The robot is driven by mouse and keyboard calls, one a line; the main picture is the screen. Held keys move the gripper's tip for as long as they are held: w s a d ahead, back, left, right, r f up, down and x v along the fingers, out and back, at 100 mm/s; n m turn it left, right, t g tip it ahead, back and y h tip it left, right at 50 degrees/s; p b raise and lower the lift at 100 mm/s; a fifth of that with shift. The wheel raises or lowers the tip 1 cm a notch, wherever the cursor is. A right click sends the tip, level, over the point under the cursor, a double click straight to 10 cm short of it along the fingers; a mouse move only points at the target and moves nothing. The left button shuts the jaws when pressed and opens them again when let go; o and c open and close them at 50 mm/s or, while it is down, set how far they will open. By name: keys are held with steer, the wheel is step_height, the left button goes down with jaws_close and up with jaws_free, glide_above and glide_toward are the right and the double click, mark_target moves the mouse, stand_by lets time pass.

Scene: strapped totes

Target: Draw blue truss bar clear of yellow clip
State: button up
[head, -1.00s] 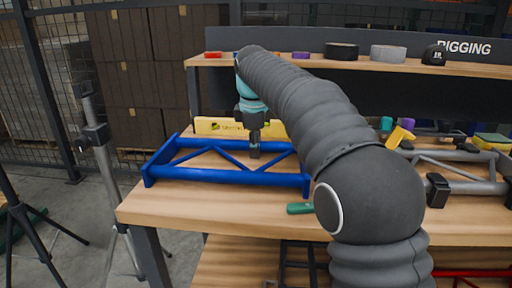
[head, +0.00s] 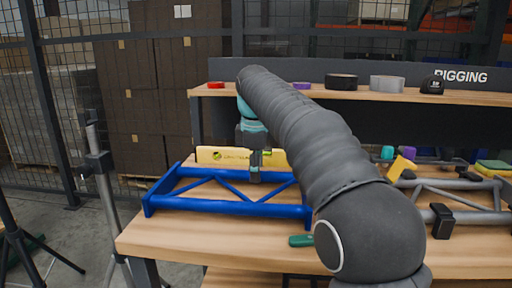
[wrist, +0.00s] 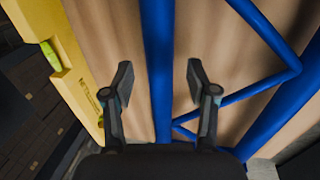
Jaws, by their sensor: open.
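The blue truss bar (head: 230,206) lies on the wooden bench top, left of centre, with two long tubes and zigzag braces between. My gripper (head: 255,180) points down over its rear tube. In the wrist view my gripper (wrist: 160,85) is open, its two fingers on either side of a blue tube (wrist: 158,70) with gaps on both sides. A small tilted yellow piece (head: 400,167) sits on the bench to the right, apart from the blue truss; I cannot tell whether it is the clip.
A yellow spirit level (head: 222,155) stands close behind the truss and shows at left in the wrist view (wrist: 70,65). A green-handled item (head: 301,240) lies near the front. A grey truss (head: 465,216) with black clamps lies right. A shelf (head: 470,98) runs behind.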

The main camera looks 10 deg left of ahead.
step_height(320, 180, up, 9)
steer(key=s, duration=0.1)
steer(key=shift+s, duration=0.4)
steer(key=shift+s+d, duration=0.1)
steer(key=shift+d, duration=0.05)
